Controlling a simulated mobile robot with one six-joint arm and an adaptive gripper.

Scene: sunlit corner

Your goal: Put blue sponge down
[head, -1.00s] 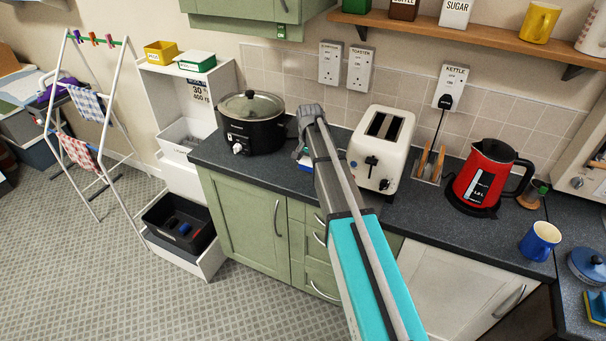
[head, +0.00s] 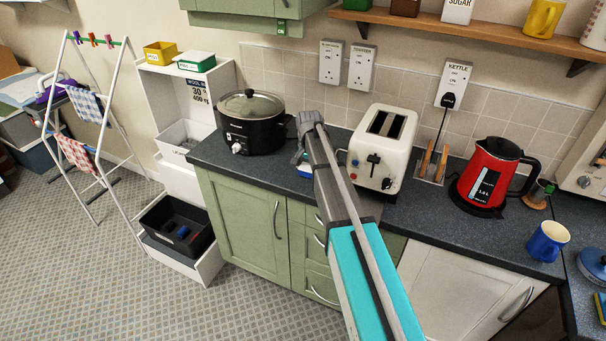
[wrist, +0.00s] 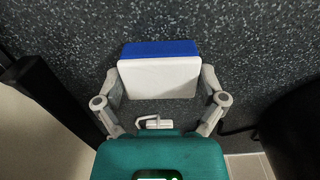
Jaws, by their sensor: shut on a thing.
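The blue sponge (wrist: 160,50) shows in the wrist view as a blue strip with a white block face towards me. My gripper (wrist: 160,76) is shut on it, one finger against each side, with the dark speckled worktop behind. In the head view my gripper (head: 306,140) is over the worktop between the black slow cooker and the cream toaster. Only a bit of the sponge (head: 305,172) shows there beside my arm; the rest is hidden. I cannot tell whether it touches the worktop.
The slow cooker (head: 251,125) stands left of my gripper and the toaster (head: 383,150) close on its right. A red kettle (head: 490,178) and blue mug (head: 544,241) stand further right. The dark worktop (head: 215,152) ends at a front edge above green cupboards.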

